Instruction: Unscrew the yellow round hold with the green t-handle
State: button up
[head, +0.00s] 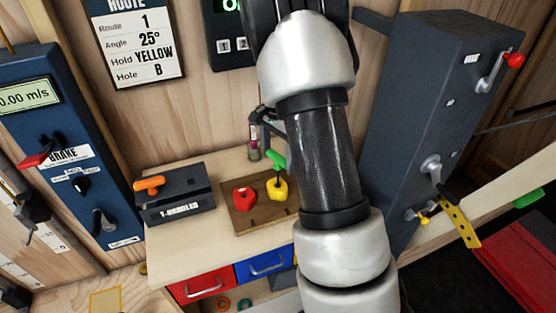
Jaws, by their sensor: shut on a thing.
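The yellow round hold (277,189) sits on a brown wooden board (246,216) on the bench, to the right of a red hold (244,199). The green t-handle (276,160) stands over the yellow hold, slightly tilted, with its dark shaft running down into the hold's middle. My gripper (273,142) is just above the hold and shut on the green t-handle. My pale and black arm hides most of the gripper and the exact contact of the fingers.
A dark box marked T-HANDLES (178,207) holds an orange t-handle (149,184) at the left. A small bottle (254,149) stands behind the board. A blue brake panel (62,130) is at the far left, and a tall grey cabinet (425,115) with levers is at the right.

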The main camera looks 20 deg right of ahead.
jog(key=shift+f, duration=0.1)
jog(key=shift+s+n, duration=0.1)
jog(key=shift+n, duration=0.2)
jog(key=n+b, duration=0.1)
jog(key=n, duration=0.3)
jog(key=shift+f, duration=0.1)
jog(key=n, duration=0.6)
jog(key=shift+n+b, duration=0.3)
jog(key=shift+n, duration=0.1)
jog(key=shift+r, duration=0.25)
jog(key=shift+r+p, duration=1.1)
jog(key=shift+r, duration=0.35)
